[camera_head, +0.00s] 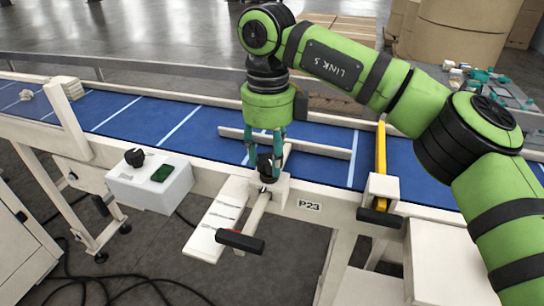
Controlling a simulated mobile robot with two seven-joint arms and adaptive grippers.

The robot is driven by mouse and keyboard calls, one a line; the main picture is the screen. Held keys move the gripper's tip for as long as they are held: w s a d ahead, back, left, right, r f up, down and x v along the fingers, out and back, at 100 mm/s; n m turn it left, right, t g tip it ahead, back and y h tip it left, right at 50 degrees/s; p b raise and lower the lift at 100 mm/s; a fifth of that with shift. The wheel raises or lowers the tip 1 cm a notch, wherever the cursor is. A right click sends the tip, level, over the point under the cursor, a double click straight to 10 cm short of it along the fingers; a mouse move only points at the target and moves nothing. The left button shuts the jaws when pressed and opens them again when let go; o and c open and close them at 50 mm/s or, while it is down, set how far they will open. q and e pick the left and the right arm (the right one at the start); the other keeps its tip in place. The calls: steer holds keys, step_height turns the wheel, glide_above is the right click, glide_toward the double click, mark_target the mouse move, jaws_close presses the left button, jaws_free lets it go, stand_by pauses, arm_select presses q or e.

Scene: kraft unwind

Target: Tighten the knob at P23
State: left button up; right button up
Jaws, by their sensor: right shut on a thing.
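The P23 label (309,205) is on the conveyor's near side rail. Just left of it a black knob (265,166) sits on a white block (277,188) at the rail. My right gripper (266,158) points down over the knob, its teal fingers on either side, shut on it. The fingers partly hide the knob. My left gripper is not in view.
A blue conveyor belt (190,128) with white cross lines runs behind. A white box (150,184) with a black knob and green button is left. A black handle (240,241) juts toward me below P23. A yellow bar (381,150) stands to the right.

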mark_target(268, 156)
steer(key=m, duration=0.2)
steer(key=m+b, duration=0.1)
steer(key=shift+w+a+r+m, duration=0.1)
steer(key=shift+w+r+m, duration=0.1)
steer(key=shift+r+m, duration=0.2)
steer(key=shift+r+m+b, duration=0.1)
steer(key=shift+m+b, duration=0.35)
steer(key=shift+m, duration=1.25)
steer(key=o, duration=1.1)
steer(key=shift+w, duration=0.1)
steer(key=shift+o, duration=0.5)
steer(key=shift+w, duration=0.1)
steer(key=shift+w+f, duration=0.1)
steer(key=shift+f, duration=0.15)
steer(key=shift+r, duration=0.15)
step_height(268, 156, up, 12)
